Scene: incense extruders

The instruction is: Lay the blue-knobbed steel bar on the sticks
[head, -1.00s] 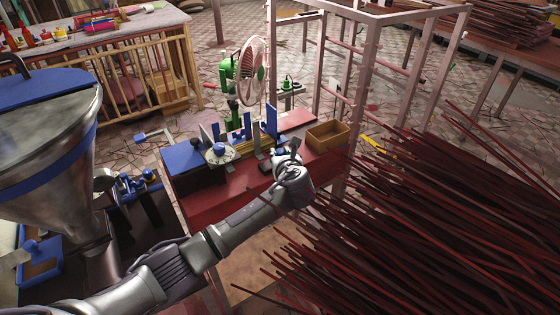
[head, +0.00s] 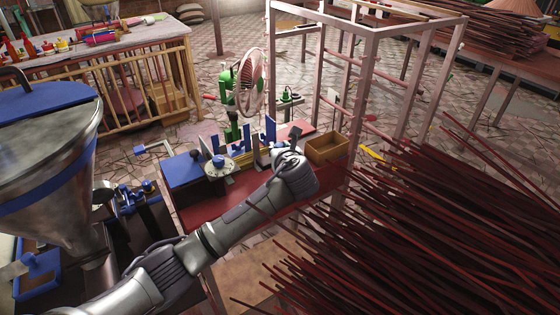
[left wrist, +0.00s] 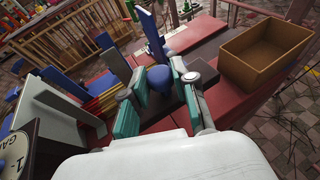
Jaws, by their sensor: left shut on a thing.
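My left gripper (head: 282,154) is over the red bench, at the end of the arm that reaches in from the left. In the left wrist view its teal-padded fingers (left wrist: 160,92) are closed around the blue knob (left wrist: 161,77) of the steel bar. The red and yellow sticks (left wrist: 90,103) lie left of the fingers, between upright blue and steel plates. In the head view the sticks are small and partly hidden behind the fixture. My right gripper is not in view.
An open wooden box (head: 326,147) stands right of my gripper and also shows in the left wrist view (left wrist: 268,55). Long dark sticks (head: 430,230) crowd the right.

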